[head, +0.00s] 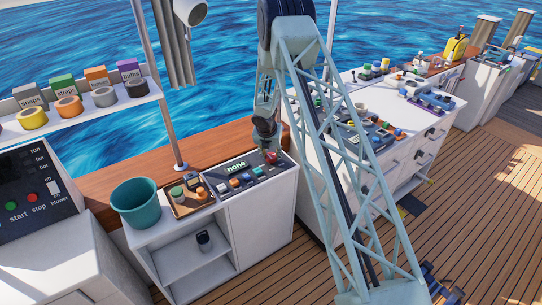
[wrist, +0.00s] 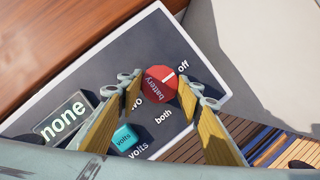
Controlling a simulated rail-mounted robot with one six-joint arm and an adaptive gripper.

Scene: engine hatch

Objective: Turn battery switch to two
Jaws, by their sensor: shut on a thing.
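The battery switch is a round red knob (wrist: 157,86) lettered "battery" on a dark panel. Its white pointer line points toward the word "off". The word "both" is below it in the wrist view, and "two" is at its lower left, its first letter hidden by a finger. In the head view the knob (head: 271,158) is at the panel's far right corner. My gripper (wrist: 161,93) is shut on the knob, with a yellow-padded finger on each side. In the head view my gripper (head: 267,143) is directly over the knob.
A display (wrist: 62,118) reads "none". A teal "volts" button (wrist: 125,137) is close to my left finger. In the head view, several coloured buttons line the panel's front. A tray (head: 178,208) of small parts and a teal bucket (head: 137,203) stand to the left.

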